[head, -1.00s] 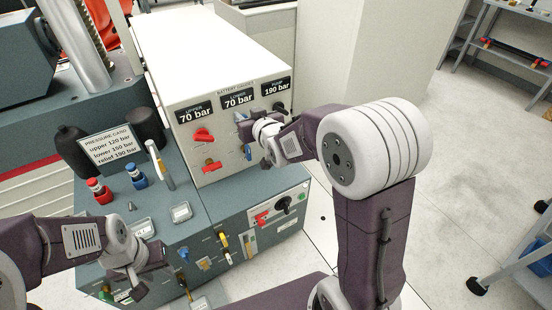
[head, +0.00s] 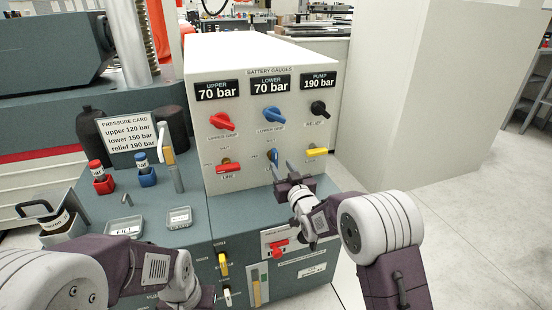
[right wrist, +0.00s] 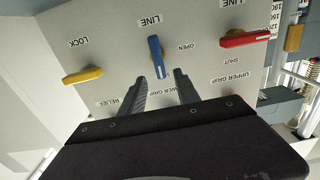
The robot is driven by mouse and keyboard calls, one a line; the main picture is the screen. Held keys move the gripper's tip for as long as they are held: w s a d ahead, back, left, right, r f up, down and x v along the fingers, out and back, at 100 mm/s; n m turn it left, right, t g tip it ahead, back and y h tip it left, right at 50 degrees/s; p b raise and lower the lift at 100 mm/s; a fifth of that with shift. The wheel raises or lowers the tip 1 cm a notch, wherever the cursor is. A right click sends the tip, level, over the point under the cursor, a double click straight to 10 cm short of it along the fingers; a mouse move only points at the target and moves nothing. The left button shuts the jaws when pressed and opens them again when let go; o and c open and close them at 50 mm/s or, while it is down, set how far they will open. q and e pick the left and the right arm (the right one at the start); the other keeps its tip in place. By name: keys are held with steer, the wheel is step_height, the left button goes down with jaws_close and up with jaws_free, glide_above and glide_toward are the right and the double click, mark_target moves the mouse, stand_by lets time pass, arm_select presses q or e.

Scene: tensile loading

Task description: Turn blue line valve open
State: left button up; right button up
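The blue line valve (head: 274,156) is on the white panel's lower row, under the blue lower grip knob (head: 272,115). In the right wrist view its blue lever (right wrist: 156,54) stands upright in the picture, beside the OPEN label (right wrist: 187,47). My right gripper (right wrist: 159,75) is open, its fingertips on either side of the lever's near end. No contact is clear. The right gripper (head: 285,170) partly hides the valve and its labels in the head view. My left gripper (head: 183,292) is low at the bottom; its fingers are not clear.
The red line valve (head: 229,166) and yellow lock handle (head: 317,152) flank the blue valve. Above are the red upper grip knob (head: 222,121) and black relief knob (head: 319,108). A pressure card (head: 127,137) stands on the left bench. Open floor lies to the right.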

mark_target(276, 158)
steer(key=b+x, duration=0.1)
steer(key=x, duration=0.5)
steer(key=shift+w+f+b, duration=0.1)
steer(key=shift+w+b, duration=0.15)
steer(key=shift+b, duration=0.1)
steer(key=shift+w+a, duration=0.25)
steer(key=shift+w, duration=0.4)
arm_select(q)
steer(key=shift+f, duration=0.35)
arm_select(e)
jaws_close()
